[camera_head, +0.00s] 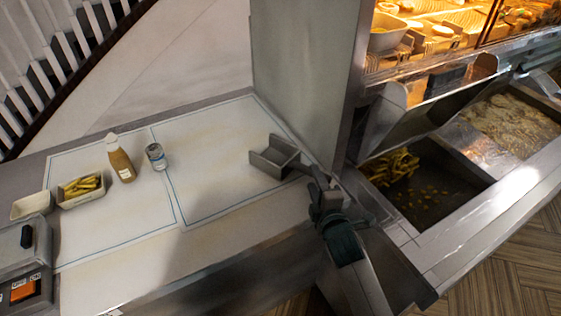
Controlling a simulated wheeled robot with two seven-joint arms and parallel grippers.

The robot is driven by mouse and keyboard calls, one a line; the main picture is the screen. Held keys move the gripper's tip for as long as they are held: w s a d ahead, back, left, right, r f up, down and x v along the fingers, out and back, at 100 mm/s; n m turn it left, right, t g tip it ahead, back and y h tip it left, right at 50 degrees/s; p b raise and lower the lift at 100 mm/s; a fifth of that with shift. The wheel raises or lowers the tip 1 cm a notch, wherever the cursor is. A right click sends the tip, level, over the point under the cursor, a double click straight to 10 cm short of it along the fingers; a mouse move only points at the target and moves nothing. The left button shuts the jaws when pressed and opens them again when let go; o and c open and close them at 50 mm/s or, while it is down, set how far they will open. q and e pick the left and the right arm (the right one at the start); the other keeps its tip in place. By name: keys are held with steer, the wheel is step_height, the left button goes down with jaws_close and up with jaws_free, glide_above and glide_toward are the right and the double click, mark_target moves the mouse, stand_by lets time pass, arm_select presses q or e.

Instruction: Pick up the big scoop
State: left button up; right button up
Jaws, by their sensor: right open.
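The big scoop (273,157) is a grey metal scoop lying on the pale worktop, near its back right corner. Its handle points right, towards my right gripper (317,186). My right gripper is open, with its fingers at the handle end. The fingers overlap that end in the view, so I cannot tell whether they touch it or surround it. My left gripper is not in view.
On the worktop (215,150) stand a sauce bottle (121,162), a small jar (156,157), and a tray of fries (80,190). A metal pillar (308,75) rises behind the scoop. The fryer basin (430,190) lies right.

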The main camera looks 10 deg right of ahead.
mark_target(293, 166)
steer(key=shift+w+p, duration=0.4)
steer(key=shift+w, duration=0.05)
steer(key=w+p, duration=0.1)
steer(key=w+f, duration=0.1)
steer(key=w, duration=0.1)
steer(key=shift+w+p, duration=0.2)
steer(key=shift+p, duration=0.15)
steer(key=shift+w+f, duration=0.2)
steer(key=shift+w, duration=0.15)
jaws_close()
